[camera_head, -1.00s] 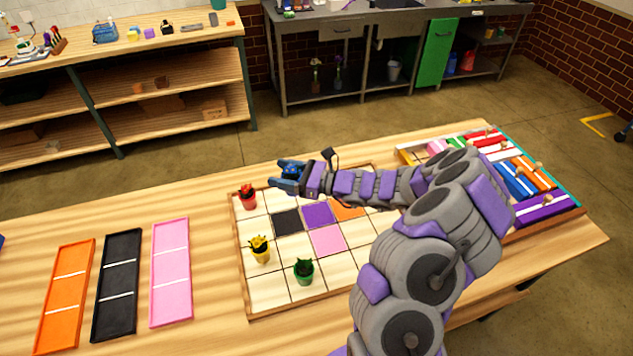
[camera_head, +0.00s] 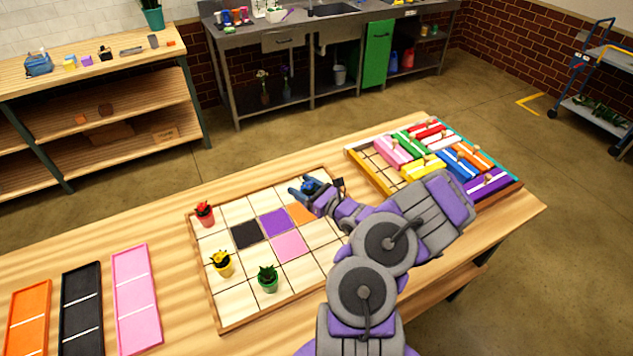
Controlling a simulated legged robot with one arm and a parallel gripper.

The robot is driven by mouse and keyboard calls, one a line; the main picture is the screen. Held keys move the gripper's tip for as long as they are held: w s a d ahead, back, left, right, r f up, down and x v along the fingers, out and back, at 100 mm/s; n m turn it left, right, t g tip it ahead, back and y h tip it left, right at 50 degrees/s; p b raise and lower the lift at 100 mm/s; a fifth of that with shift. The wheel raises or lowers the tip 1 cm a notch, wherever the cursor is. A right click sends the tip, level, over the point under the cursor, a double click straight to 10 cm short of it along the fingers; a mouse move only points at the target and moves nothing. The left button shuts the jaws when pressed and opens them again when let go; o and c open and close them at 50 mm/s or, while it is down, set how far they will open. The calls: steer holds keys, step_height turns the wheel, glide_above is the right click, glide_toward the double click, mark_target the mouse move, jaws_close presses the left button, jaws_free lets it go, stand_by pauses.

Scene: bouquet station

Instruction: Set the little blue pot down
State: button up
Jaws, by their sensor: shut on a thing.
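My gripper (camera_head: 304,188) is shut on the little blue pot (camera_head: 312,186), which shows as a small dark blue shape between the jaws. They are over the back right part of the wooden grid board (camera_head: 220,327), behind the orange square (camera_head: 301,214). I cannot tell whether the pot touches the board. Its lower part is hidden by the gripper. A red pot (camera_head: 204,213) stands in the board's back left corner. A yellow pot (camera_head: 223,268) and a green pot (camera_head: 268,284) stand toward the front.
Black (camera_head: 245,235), purple (camera_head: 275,223) and pink (camera_head: 289,246) squares lie on the board. Orange (camera_head: 28,318), black (camera_head: 81,310) and pink (camera_head: 136,300) trays lie at left. A crate of coloured blocks (camera_head: 365,168) stands at right. Plain board cells are free.

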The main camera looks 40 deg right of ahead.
steer(key=s+d+f+m+h, duration=0.1)
steer(key=s+d+f+h, duration=0.1)
steer(key=s+d, duration=0.15)
steer(key=w+d, duration=0.3)
steer(key=w, duration=0.1)
steer(key=w+d+b, duration=0.1)
steer(key=w+d, duration=0.2)
steer(key=w, duration=0.1)
steer(key=w+d+f+b, duration=0.1)
steer(key=w+d, duration=0.2)
steer(key=w, duration=0.1)
steer(key=shift+w+f, duration=0.1)
steer(key=f, duration=0.1)
steer(key=f+b, duration=0.1)
steer(key=w+f, duration=0.1)
steer(key=shift+w+d+f, duration=0.1)
steer(key=shift+d+f, duration=0.1)
steer(key=shift+d, duration=0.2)
steer(key=o, duration=1.3)
steer(key=shift+o, duration=0.2)
